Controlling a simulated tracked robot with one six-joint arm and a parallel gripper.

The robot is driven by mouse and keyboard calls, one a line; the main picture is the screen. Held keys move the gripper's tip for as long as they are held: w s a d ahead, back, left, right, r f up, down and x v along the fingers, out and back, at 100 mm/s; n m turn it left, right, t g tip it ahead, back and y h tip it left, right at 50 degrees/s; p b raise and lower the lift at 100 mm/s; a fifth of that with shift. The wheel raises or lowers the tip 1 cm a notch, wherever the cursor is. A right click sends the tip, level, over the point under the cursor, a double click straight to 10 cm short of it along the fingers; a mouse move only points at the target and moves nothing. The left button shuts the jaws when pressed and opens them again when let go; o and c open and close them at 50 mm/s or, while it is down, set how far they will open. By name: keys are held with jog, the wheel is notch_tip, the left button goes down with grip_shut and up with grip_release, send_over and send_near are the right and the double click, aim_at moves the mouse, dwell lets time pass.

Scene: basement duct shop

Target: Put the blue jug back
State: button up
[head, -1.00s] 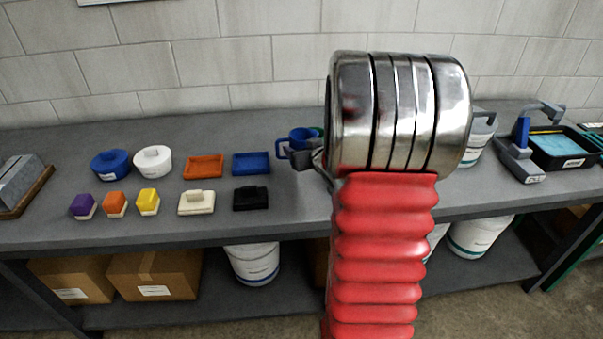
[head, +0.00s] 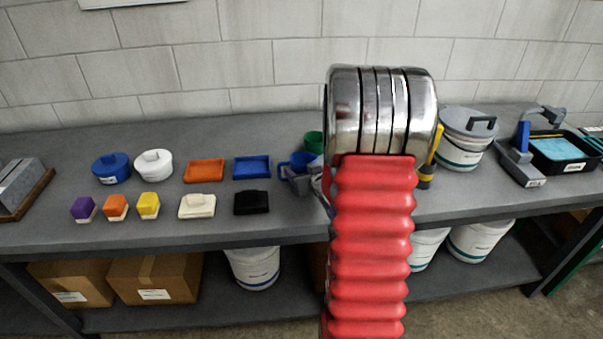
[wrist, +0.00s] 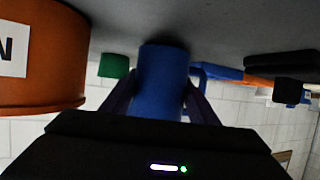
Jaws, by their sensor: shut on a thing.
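The blue jug (head: 299,159) is by the middle of the grey bench, just right of the blue tray. My gripper (head: 303,181) is shut on it, partly hidden behind my arm. In the wrist view, which looks upside down, the blue jug (wrist: 160,85) fills the space between the two dark fingers of my gripper (wrist: 160,100). Its far end is at or very near the grey bench surface; I cannot tell if it touches. A green cup-like thing (head: 314,141) stands just behind it and also shows in the wrist view (wrist: 114,66).
Blue (head: 252,167) and orange (head: 204,171) trays, a black dish (head: 251,202), a cream dish (head: 197,206), lidded pots and small blocks stand to the left. A grey-lidded bucket (head: 466,140) stands right. An orange container (wrist: 40,50) is close in the wrist view.

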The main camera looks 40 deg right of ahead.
jog(key=shift+f, duration=0.35)
jog(key=o, duration=1.1)
jog(key=shift+f, duration=0.1)
jog(key=shift+s+r, duration=0.2)
jog(key=shift+v, duration=5.8)
